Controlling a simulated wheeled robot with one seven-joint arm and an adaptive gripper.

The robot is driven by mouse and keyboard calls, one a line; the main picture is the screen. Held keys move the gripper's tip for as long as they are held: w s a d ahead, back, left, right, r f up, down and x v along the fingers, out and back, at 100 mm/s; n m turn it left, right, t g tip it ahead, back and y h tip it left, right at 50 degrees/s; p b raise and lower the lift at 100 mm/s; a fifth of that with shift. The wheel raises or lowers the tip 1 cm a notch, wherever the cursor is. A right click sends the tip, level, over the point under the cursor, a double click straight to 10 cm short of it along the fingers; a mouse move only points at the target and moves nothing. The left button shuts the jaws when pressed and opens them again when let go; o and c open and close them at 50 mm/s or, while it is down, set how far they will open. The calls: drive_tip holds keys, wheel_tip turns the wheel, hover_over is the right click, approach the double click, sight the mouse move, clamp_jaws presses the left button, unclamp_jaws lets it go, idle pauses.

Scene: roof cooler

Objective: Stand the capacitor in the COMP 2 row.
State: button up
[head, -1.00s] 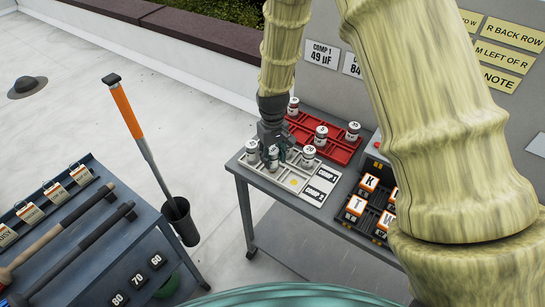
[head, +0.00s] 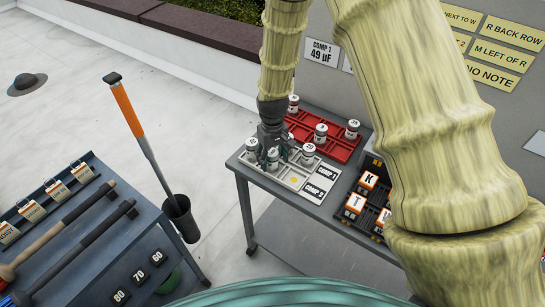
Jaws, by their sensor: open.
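The white tray (head: 293,190) lies on the grey table, with COMP 1 (head: 328,172) and COMP 2 (head: 314,190) labels at its right end. My gripper (head: 272,155) points down over the tray's left part and is open. A white-topped capacitor (head: 272,159) stands upright at its fingers; whether they touch it is unclear. It seems to be in the front row, in line with the COMP 2 label. A second capacitor (head: 251,146) stands just left of it. Another capacitor (head: 308,152) stands to the right, apparently in the COMP 1 row. The fingers partly hide the tray's back-left area.
A red tray (head: 338,150) behind holds several capacitors. A rack of lettered blocks (head: 357,204) is at the table's right. My arm hides part of the table and wall signs. A hammer cart (head: 120,240) stands left, beside an orange-handled tool (head: 130,115).

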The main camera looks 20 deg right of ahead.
drive_tip(key=shift+r, duration=0.2)
wheel_tip(320, 180, up, 12)
drive_tip(key=b, duration=0.3)
drive_tip(key=shift+b, duration=0.4)
